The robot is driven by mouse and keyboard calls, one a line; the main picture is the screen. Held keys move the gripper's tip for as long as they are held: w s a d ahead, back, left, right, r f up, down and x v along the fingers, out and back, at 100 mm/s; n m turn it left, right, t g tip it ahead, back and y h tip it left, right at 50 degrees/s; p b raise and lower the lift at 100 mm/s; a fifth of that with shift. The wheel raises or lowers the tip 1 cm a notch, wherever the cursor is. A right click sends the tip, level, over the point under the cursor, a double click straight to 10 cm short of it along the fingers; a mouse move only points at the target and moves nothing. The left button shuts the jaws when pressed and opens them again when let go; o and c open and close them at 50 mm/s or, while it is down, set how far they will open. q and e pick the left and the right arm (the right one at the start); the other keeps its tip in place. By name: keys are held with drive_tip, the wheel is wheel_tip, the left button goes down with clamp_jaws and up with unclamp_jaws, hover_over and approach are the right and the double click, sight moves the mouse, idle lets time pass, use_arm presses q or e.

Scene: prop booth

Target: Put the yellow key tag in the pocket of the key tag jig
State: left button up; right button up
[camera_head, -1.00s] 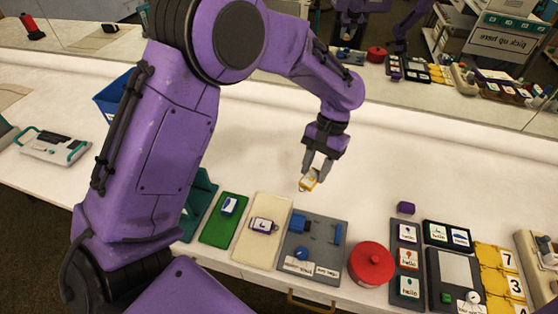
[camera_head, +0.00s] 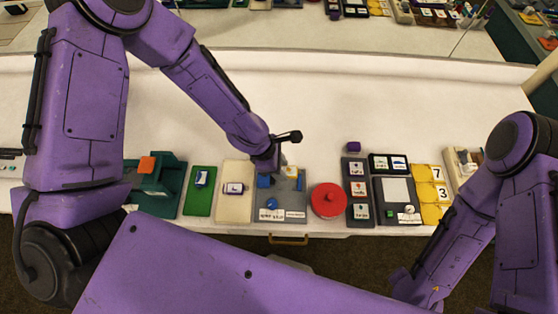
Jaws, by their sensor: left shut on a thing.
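The key tag jig is likely the grey board (camera_head: 283,208) with blue blocks at the front middle of the table. The yellow key tag (camera_head: 291,171) shows as a small yellow and white patch over the board's back edge, beside the blue blocks. My left gripper (camera_head: 285,166) points down there and is shut on the tag. The wrist partly hides the fingers, and I cannot tell whether the tag touches the jig. My right arm shows at the right, but its gripper is not in view.
A green mat (camera_head: 198,206) and a cream mat (camera_head: 236,206), each with a tag, lie left of the board. A red round pot (camera_head: 328,201) stands close on its right. Dark trays and yellow number cards (camera_head: 431,194) lie further right. The table behind is clear.

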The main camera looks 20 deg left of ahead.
use_arm(q)
drive_tip(key=shift+f+b, duration=0.5)
drive_tip(key=shift+b, duration=0.05)
drive_tip(key=b, duration=0.5)
hover_over(285, 184)
drive_tip(key=a, duration=0.2)
drive_tip(key=f, duration=0.4)
drive_tip(key=shift+d+f, duration=0.15)
drive_tip(key=shift+d, duration=0.05)
drive_tip(key=shift+w+d+f+b, duration=0.1)
drive_tip(key=shift+f+b, duration=0.2)
drive_tip(key=shift+f, duration=0.45)
drive_tip(key=o, duration=1.1)
drive_tip(key=shift+f, duration=0.1)
drive_tip(key=shift+s, duration=0.25)
